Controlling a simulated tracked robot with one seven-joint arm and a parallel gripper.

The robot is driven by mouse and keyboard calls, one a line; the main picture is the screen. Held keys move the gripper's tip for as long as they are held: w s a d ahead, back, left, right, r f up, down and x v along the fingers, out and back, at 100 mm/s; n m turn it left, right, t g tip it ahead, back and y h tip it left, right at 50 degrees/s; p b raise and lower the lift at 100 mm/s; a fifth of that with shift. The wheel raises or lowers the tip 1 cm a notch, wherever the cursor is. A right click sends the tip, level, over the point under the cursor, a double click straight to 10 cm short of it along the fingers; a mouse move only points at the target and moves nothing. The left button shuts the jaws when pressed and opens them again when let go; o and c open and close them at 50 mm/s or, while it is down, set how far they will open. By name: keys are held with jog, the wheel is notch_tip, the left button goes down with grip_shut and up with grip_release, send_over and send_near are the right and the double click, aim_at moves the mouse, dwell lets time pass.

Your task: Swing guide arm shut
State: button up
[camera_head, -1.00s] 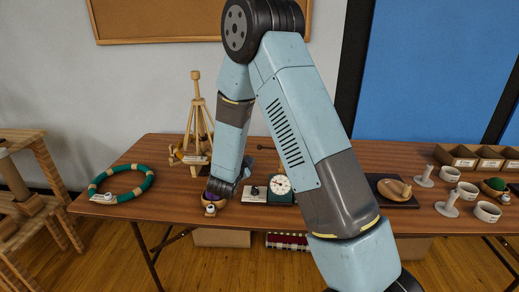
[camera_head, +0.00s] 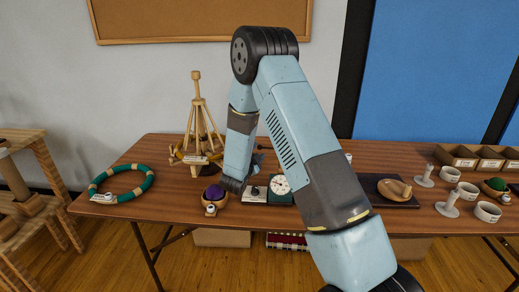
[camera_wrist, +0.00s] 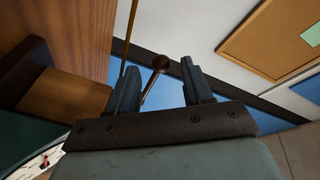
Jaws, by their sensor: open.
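My gripper (camera_wrist: 157,76) is open, its two dark fingers spread apart in the wrist view. A thin rod with a round brown knob (camera_wrist: 161,63) shows between the fingers; it looks like the guide arm, and I see no contact with either finger. In the head view my gripper (camera_head: 258,159) is small and partly hidden by my arm, above the table behind a dial device (camera_head: 281,185). The rod's mount is not clearly visible.
The table (camera_head: 165,160) holds a wooden tripod stand (camera_head: 197,119), a purple ball (camera_head: 213,193) in a bowl, and a green ring (camera_head: 143,184) at left. A dark board (camera_head: 408,203), white cups (camera_head: 487,212) and open boxes (camera_head: 459,155) stand at right.

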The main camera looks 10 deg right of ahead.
aim_at(260, 148)
jog(key=shift+x, duration=2.1)
grip_shut()
